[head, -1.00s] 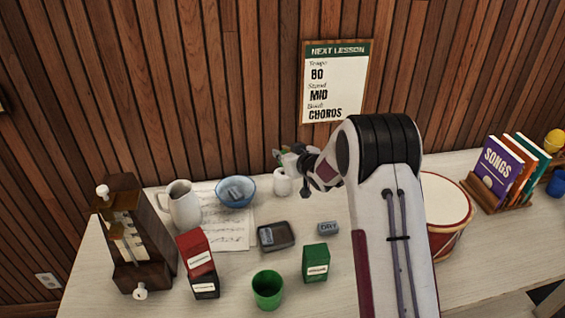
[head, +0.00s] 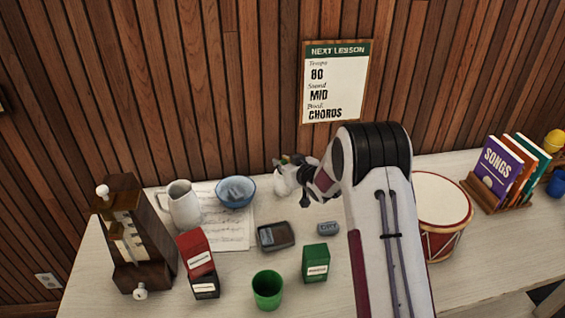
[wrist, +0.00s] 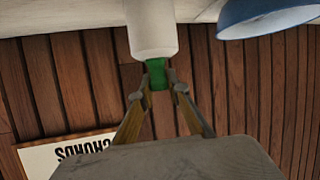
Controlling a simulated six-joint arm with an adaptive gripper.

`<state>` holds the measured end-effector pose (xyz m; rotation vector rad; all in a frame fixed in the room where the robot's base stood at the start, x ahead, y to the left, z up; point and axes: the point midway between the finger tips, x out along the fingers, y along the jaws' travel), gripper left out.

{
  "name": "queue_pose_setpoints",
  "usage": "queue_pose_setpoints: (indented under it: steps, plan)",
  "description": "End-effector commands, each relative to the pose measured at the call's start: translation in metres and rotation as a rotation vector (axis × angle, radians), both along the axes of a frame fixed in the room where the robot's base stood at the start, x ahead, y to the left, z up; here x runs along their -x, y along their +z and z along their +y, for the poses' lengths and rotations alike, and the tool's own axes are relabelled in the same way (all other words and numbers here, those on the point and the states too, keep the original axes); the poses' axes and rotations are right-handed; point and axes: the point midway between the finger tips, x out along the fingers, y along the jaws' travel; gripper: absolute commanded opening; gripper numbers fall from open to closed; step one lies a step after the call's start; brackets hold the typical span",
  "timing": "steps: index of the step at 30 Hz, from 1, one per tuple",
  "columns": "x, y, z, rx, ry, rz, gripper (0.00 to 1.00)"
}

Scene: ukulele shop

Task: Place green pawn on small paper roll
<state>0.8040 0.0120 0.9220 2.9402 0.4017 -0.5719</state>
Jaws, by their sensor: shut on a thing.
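The green pawn (wrist: 155,72) is between the two fingertips of my gripper (wrist: 157,91), which is shut on it. The wrist view is upside down. There, the white small paper roll (wrist: 152,30) lies directly beyond the pawn, and the pawn meets the roll's end in the picture; whether it rests on the roll I cannot tell. In the head view my gripper (head: 293,160) is right at the roll (head: 283,184) at the back of the table and partly covers it. The pawn is mostly hidden there.
A blue bowl (head: 236,205) stands close left of the roll, with a white pitcher (head: 182,203) further left. A dark tray (head: 288,246), a grey block (head: 328,229), a green box (head: 315,262) and a green cup (head: 267,302) are nearer. A drum (head: 442,240) stands right.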

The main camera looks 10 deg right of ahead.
Motion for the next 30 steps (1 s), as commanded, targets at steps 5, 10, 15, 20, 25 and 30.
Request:
queue_pose_setpoints:
  steps: [5,10,15,20,25,30]
  plan:
    - [0.000,-0.003,0.000,0.000,0.000,0.000,0.04]
    - [0.000,-0.002,0.000,0.000,0.000,0.000,0.33]
    - [0.000,-0.002,0.000,0.000,0.000,0.000,0.33]
    - [0.000,-0.001,0.000,0.000,0.000,0.000,0.33]
    - [0.003,0.002,-0.001,0.000,-0.001,0.000,0.33]
    - [0.012,0.006,-0.004,0.000,-0.001,0.001,0.33]
